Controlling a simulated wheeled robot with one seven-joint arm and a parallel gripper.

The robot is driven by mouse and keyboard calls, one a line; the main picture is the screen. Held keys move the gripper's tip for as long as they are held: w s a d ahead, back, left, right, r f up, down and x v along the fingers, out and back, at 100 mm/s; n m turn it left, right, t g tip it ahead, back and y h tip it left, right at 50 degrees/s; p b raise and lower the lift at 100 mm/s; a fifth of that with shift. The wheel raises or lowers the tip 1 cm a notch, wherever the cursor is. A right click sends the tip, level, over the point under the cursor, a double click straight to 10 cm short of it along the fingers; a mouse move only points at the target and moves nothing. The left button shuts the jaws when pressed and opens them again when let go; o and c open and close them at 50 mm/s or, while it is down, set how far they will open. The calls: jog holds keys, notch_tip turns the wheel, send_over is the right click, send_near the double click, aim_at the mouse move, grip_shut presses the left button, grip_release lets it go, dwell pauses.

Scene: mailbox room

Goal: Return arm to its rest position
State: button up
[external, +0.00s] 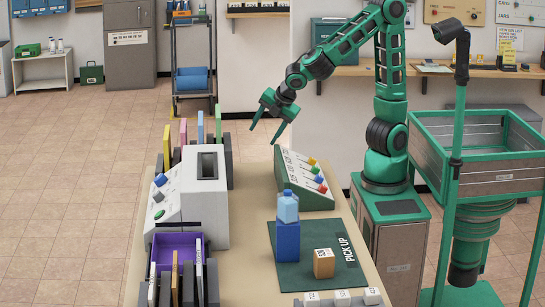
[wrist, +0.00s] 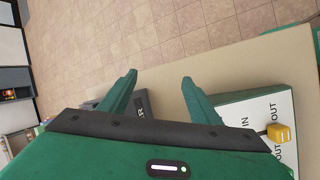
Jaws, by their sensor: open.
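My gripper (external: 266,131) is open and empty, held in the air above the far part of the table (external: 244,243). My green arm is raised and bent, with its base at the table's right side. In the wrist view the two green fingers of my gripper (wrist: 160,92) stand well apart with nothing between them. Below and to the right of my gripper is a sloped switch panel (external: 303,181) with coloured knobs. Part of it shows in the wrist view (wrist: 262,112), with "IN" and "OUT" labels and a yellow knob.
A white machine (external: 200,205) and a purple tray (external: 176,247) stand at the left. A blue block (external: 287,241) topped by a bottle (external: 288,205) and a brown box (external: 324,263) stand on the green "PICK UP" mat (external: 300,282). A crate (external: 480,181) is at the right.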

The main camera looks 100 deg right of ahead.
jog(key=s+d+m+g+y, duration=0.2)
jog(key=s+d+m, duration=0.1)
jog(key=s+m, duration=0.6)
jog(key=s+d+f+m+g+y, duration=0.1)
jog(key=s+d+m, duration=0.3)
jog(key=s+m, duration=0.6)
jog(key=s+g+y, duration=0.1)
jog(key=s, duration=0.6)
jog(key=shift+d+y, duration=0.15)
jog(key=shift+y, duration=0.25)
